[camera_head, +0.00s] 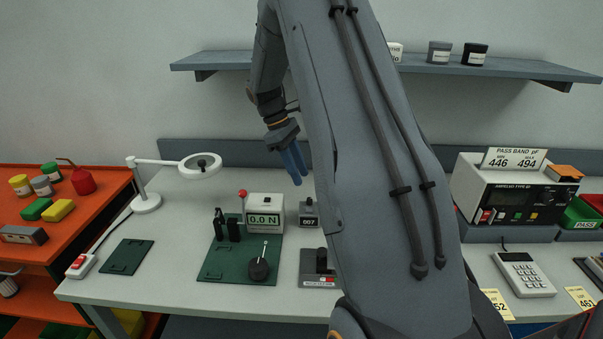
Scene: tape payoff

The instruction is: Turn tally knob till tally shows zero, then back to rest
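The tally (309,222) is a small grey box on the bench, right of the force gauge, with a dark window reading 007. A small part sticks up on its top; I cannot make out which part is the knob. My gripper (297,181) points down with blue fingers, above and slightly left of the tally, apart from it. The fingers look close together, and the gap between them is not clear. My arm covers the area just right of the tally.
A force gauge (265,218) reading 0.0 N stands on a green plate (215,265) with a lever. A grey block with a black post (321,262) is in front of the tally. A ring lamp (200,166) stands left. A shelf (225,61) runs above.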

